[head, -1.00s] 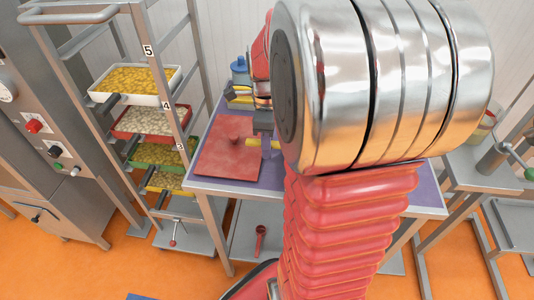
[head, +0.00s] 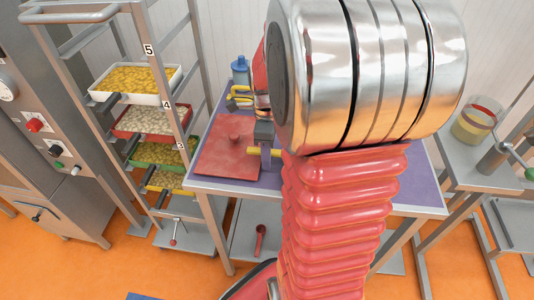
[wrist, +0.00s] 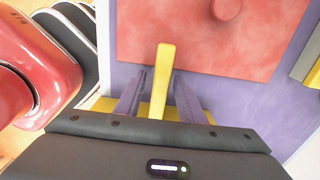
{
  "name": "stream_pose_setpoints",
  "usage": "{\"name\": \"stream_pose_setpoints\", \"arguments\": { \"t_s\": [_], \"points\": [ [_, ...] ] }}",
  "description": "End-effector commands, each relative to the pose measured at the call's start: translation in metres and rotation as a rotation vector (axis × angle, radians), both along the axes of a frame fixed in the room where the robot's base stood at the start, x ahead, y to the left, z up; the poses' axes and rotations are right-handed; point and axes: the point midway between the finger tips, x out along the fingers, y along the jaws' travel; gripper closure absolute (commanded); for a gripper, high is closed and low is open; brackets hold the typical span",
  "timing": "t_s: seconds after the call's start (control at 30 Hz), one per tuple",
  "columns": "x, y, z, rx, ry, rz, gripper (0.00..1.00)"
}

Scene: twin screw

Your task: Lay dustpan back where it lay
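The dustpan's yellow handle (wrist: 163,75) stands between the two purple-grey fingers of my gripper (wrist: 160,88) in the wrist view. The fingers lie close along it, and its end sticks out past them. A wider yellow part shows behind the gripper's body, mostly hidden. In the head view the yellow handle (head: 275,153) crosses my gripper (head: 265,156) just right of the red board. My arm hides the rest of the dustpan there. It is over or on the purple tabletop (head: 425,190); I cannot tell if it touches.
A red board (head: 215,165) with a knob lies on the table's left part; it also shows in the wrist view (wrist: 190,40). A blue container (head: 240,72) stands behind it. A rack with trays (head: 150,122) stands left. A side table (head: 465,165) holds a clear bucket (head: 473,125).

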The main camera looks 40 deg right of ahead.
Motion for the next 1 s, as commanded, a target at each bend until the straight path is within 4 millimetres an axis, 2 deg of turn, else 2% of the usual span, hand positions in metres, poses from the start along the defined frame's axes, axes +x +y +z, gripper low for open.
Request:
{"name": "stream_pose_setpoints", "arguments": {
  "t_s": [0.2, 0.37, 0.9, 1.0],
  "points": [
    [0.0, 0.0, 0.002, -0.001, -0.001, 0.0, 0.64],
    [0.001, 0.0, 0.013, -0.002, -0.003, 0.0, 0.64],
    [0.001, 0.0, 0.1, -0.002, -0.003, 0.0, 0.64],
    [0.001, 0.001, 0.112, -0.001, -0.002, 0.0, 0.64]
  ]
}}
